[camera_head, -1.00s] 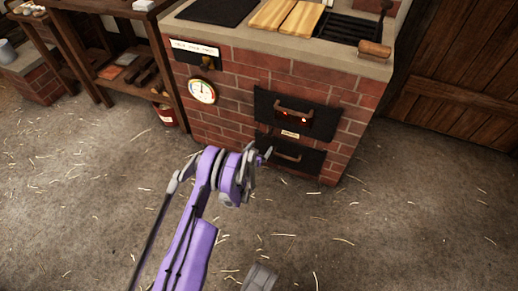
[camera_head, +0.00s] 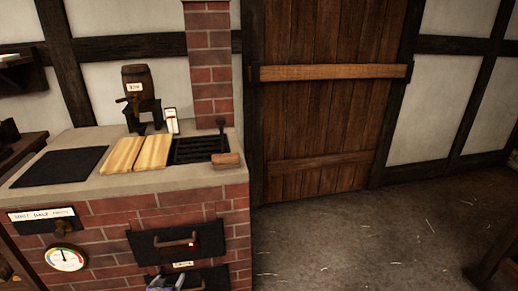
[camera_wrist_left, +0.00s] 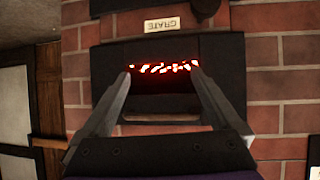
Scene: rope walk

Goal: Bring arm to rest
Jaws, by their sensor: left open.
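My left gripper (camera_wrist_left: 162,95) shows in the left wrist view, with its two fingers spread apart and nothing between them. It faces the front of the brick stove, where embers (camera_wrist_left: 160,68) glow in a dark opening beside a "GRATE" label (camera_wrist_left: 162,24). In the head view only a small part of my left gripper (camera_head: 165,284) shows at the bottom edge, in front of the stove's lower dark door. My right gripper is in neither view.
The brick stove (camera_head: 105,219) stands at the left, with two wooden boards (camera_head: 138,153), a black grill (camera_head: 192,149) and a small barrel (camera_head: 139,84) on top. A wooden door (camera_head: 325,90) is at the back.

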